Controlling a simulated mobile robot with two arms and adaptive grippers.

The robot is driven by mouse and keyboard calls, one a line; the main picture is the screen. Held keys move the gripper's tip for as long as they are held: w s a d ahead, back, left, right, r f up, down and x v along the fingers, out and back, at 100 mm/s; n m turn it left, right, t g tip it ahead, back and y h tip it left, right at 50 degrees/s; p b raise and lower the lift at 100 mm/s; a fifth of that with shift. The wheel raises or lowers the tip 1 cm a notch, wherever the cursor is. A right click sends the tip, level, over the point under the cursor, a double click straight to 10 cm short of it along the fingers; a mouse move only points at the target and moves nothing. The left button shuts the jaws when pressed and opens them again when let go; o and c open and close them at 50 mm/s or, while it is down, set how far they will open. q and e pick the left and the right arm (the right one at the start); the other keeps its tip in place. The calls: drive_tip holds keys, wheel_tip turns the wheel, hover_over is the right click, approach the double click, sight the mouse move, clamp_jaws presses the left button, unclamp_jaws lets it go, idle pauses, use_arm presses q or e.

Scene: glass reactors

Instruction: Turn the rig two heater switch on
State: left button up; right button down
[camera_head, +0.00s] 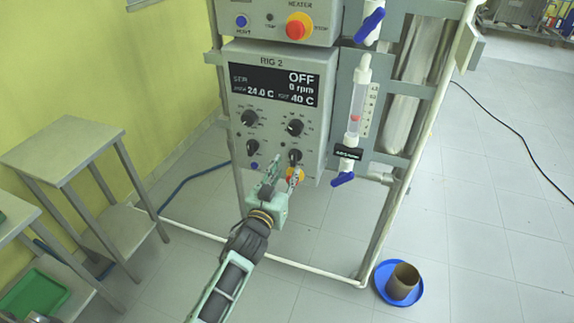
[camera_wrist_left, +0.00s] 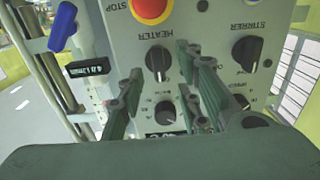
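The rig 2 control box (camera_head: 233,125) is grey, and its dark display (camera_head: 275,84) reads OFF, 0 rpm, 24.0 C and 40 C. The heater switch (camera_head: 295,156) is a black knob at the box's lower right. It also shows, upside down, in the left wrist view (camera_wrist_left: 158,62) under the HEATER label, between the lines of my finger tips. My left gripper (camera_head: 283,169) is open and empty, just in front of and below the heater switch. I cannot tell whether a finger touches it. My right gripper is not in view.
The stirrer knob (camera_head: 252,147) sits left of the heater switch. A red stop button (camera_head: 295,174) is partly hidden behind my left fingers. A flow meter (camera_head: 357,105) with a blue valve handle (camera_head: 343,179) stands at the right. A blue plate (camera_head: 381,276) with a brown pot (camera_head: 403,281) lies on the floor.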

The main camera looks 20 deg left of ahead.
sight(292, 162)
use_arm(q)
drive_tip(key=w, duration=0.2)
drive_tip(key=shift+w+d, duration=0.15)
drive_tip(key=shift+w, duration=0.8)
drive_tip(key=c, duration=0.7)
clamp_jaws()
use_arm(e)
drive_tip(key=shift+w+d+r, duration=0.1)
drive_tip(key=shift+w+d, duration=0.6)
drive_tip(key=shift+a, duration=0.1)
